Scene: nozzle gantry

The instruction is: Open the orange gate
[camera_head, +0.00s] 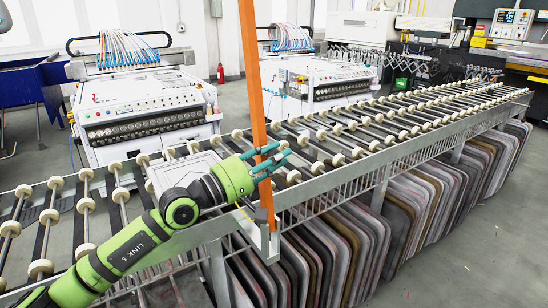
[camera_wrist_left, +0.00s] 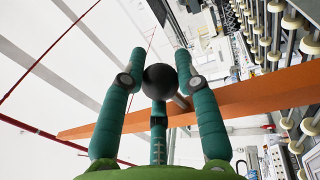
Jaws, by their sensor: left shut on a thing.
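The orange gate (camera_head: 252,80) is a long flat bar. It stands nearly upright at the front edge of the roller table, its lower end in a grey metal bracket (camera_head: 265,239). In the left wrist view the orange bar (camera_wrist_left: 250,100) runs across behind the fingers. A black ball knob (camera_wrist_left: 160,81) on a short stem sticks out from it. My left gripper (camera_head: 272,160), with teal fingers, is at the bar's lower part. In the left wrist view the left gripper (camera_wrist_left: 168,60) is shut on the knob, its fingers around it. The knob is hidden in the head view. My right gripper is not in view.
The roller table (camera_head: 345,170) runs diagonally across, with several grey and brown panels (camera_head: 345,250) upright beneath it. Two white machines with blue tubes (camera_head: 145,115) (camera_head: 320,75) stand behind. The grey floor (camera_head: 470,240) at the front right is clear.

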